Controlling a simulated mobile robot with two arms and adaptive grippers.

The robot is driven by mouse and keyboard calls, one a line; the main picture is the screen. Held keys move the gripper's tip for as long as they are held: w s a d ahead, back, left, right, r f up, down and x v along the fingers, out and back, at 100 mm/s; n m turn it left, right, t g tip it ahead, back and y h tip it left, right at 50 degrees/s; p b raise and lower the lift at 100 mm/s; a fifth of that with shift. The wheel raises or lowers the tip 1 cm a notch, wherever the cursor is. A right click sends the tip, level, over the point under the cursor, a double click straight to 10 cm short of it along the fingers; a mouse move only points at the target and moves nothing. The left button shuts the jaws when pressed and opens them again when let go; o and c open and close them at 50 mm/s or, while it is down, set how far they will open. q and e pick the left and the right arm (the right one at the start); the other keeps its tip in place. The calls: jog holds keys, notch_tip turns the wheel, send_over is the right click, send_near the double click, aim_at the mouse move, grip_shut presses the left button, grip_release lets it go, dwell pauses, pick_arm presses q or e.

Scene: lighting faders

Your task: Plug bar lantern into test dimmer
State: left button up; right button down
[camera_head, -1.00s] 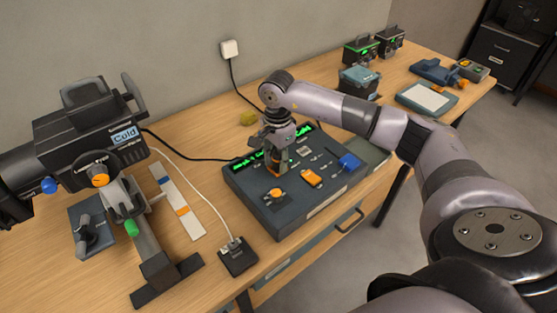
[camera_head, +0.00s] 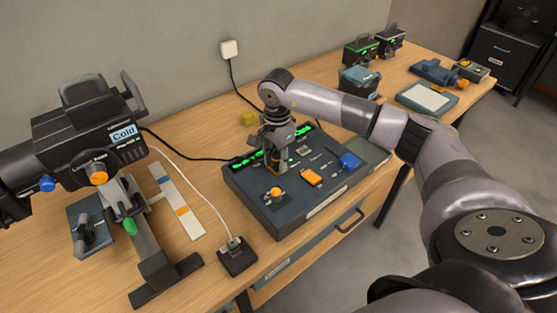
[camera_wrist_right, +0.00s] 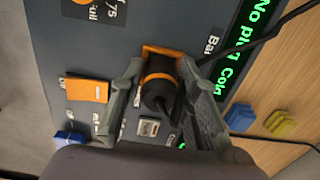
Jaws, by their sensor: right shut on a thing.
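The bar lantern (camera_head: 85,135), a dark lamp with a "Cold" label, stands on the left on a grey stand. The test dimmer (camera_head: 300,212), a dark slanted console with a green lit display, sits mid-table. My right gripper (camera_head: 275,168) is over the console's upper left part. In the right wrist view my right gripper (camera_wrist_right: 162,90) is shut around a black plug (camera_wrist_right: 158,95) with an orange ring. An orange bracket is at the plug's far end; I cannot tell whether the plug is seated. The display (camera_wrist_right: 245,40) reads "No plug Cold" there. My left gripper is not in view.
A black box (camera_head: 237,257) with a white cable stands left of the console. A striped strip (camera_head: 178,202) lies beside the lantern. A yellow block (camera_head: 248,118) is behind the console. Black cables cross the table. More equipment stands at the far right.

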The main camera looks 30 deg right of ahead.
aim_at(277, 153)
jog(key=shift+s+a+f+b, duration=0.2)
jog(key=shift+s+f, duration=0.1)
jog(key=shift+f, duration=0.25)
jog(key=shift+s+a+f+b, duration=0.15)
jog(key=shift+s+f, duration=0.1)
jog(key=shift+f, duration=0.3)
jog(key=shift+r, duration=0.15)
dwell(0.3)
jog(key=shift+w+d+r+g+p, duration=0.15)
jog(key=shift+w+r+p, duration=0.15)
jog(key=shift+r+p, duration=0.35)
jog(key=shift+w+d+r+g+p, duration=0.15)
jog(key=shift+w+r+p, duration=0.25)
jog(key=shift+r, duration=0.4)
jog(key=shift+s+a+r+p, duration=0.15)
jog(key=shift+r+p, duration=0.1)
jog(key=shift+r, duration=0.2)
jog(key=shift+s+d+r+p, duration=0.1)
jog(key=shift+r+p, duration=0.1)
jog(key=shift+r, duration=0.35)
jog(key=shift+w, duration=0.1)
